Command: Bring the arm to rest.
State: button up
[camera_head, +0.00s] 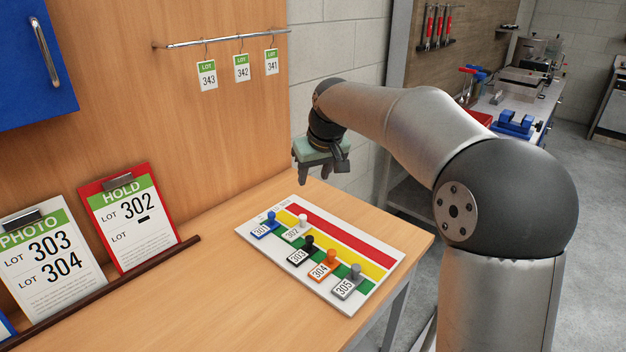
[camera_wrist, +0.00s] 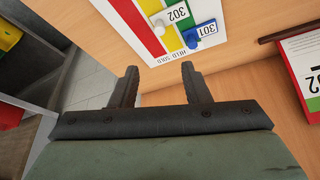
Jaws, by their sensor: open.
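My arm reaches in from the right in the head view. My gripper (camera_head: 313,177) hangs above the far right part of the wooden table (camera_head: 205,235), beyond the striped board (camera_head: 382,252). The gripper also shows in the wrist view (camera_wrist: 160,70), with its two fingers apart and nothing between them. The board has red, yellow and green stripes and carries several numbered tags with knobs: blue 301 (camera_head: 262,231), white 302 (camera_head: 292,234), black 303 (camera_head: 299,257), orange 304 (camera_head: 319,271) and grey 305 (camera_head: 345,289). The gripper touches none of them.
A red HOLD clipboard (camera_head: 131,222) and a PHOTO clipboard (camera_head: 47,262) lean at the left behind a dark ledge (camera_head: 110,290). LOT tags (camera_head: 241,68) hang from a rail (camera_head: 225,40). A blue cabinet (camera_head: 30,70) is upper left. A workbench (camera_head: 510,100) stands behind my arm.

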jog(key=s+d+f+m+g, duration=0.1)
jog(key=s+d+f, duration=0.3)
jog(key=s, duration=0.8)
jog(key=s+d+f+m+g+h, duration=0.1)
jog(key=s+f, duration=0.4)
jog(key=s, duration=0.7)
jog(key=s+d+f+m+g, duration=0.1)
jog(key=s+d+f, duration=0.4)
jog(key=s, duration=0.7)
jog(key=shift+d+m+g+h, duration=0.4)
jog(key=shift+d+m, duration=0.3)
jog(key=shift+d, duration=0.1)
